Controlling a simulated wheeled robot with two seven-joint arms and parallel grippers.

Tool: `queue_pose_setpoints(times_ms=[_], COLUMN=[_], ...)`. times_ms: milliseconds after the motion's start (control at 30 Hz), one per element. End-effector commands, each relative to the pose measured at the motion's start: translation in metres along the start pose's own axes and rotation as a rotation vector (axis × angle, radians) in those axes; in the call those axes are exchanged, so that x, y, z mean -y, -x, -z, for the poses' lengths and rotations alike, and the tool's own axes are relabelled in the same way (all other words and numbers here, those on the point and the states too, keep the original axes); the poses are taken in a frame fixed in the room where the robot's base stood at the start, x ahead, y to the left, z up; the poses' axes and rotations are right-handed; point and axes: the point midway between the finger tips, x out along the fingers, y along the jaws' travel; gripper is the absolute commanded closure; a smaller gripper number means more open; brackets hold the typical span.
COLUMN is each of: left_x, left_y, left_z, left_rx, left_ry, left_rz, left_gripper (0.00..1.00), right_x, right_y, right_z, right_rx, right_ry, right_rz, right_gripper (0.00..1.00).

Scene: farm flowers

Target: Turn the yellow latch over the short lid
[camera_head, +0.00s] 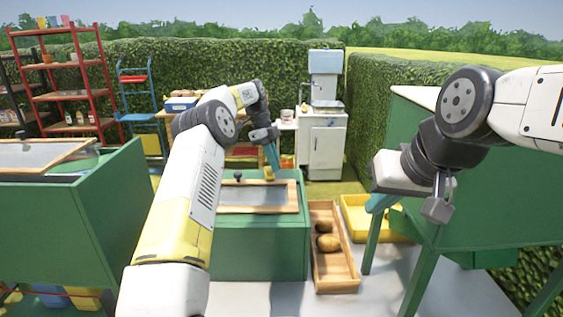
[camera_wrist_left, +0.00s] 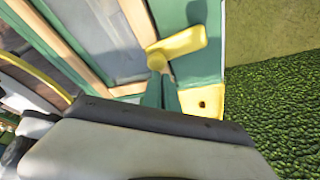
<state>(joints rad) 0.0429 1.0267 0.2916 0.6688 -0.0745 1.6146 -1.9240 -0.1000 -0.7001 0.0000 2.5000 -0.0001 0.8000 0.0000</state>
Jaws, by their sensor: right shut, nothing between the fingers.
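The yellow latch (camera_head: 268,173) sits at the far edge of the middle green box, by the wood-framed grey lid (camera_head: 258,209). A black knob (camera_head: 238,176) stands on the lid's far side. My left gripper (camera_head: 272,155) reaches down over the latch with its teal fingers. In the left wrist view the latch (camera_wrist_left: 182,44) shows its wide yellow handle just beyond the fingertips (camera_wrist_left: 161,90), beside the lid frame (camera_wrist_left: 138,20). The fingers overlap the latch's lower part, so their grip is unclear. My right gripper (camera_head: 437,207) is shut and empty, far right of the lid.
A wooden tray (camera_head: 335,286) with brown round items stands right of the middle box (camera_head: 262,258), and a yellow crate (camera_head: 372,227) behind it. Green boxes stand at left (camera_head: 62,228) and right (camera_head: 490,200). Hedges close off the back.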

Motion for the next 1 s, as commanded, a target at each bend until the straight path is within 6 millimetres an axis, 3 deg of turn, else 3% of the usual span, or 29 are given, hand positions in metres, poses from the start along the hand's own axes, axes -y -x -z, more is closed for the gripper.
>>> queue_pose_setpoints(times_ms=[533,900,1000], left_x=[0.004,0.004,-0.001], left_y=[0.004,0.035,0.035], left_z=[-0.005,0.01,0.012], left_rx=[0.005,0.002,0.0], left_ry=[0.003,0.001,0.001], left_rz=[0.005,0.003,-0.001], left_gripper=[1.0,1.0,1.0], right_x=[0.0,0.0,0.0], right_y=[0.0,0.0,0.0], right_z=[0.0,0.0,0.0], right_rx=[0.0,0.0,0.0], right_ry=[0.0,0.0,0.0], right_rz=[0.0,0.0,0.0], right_gripper=[1.0,1.0,1.0])
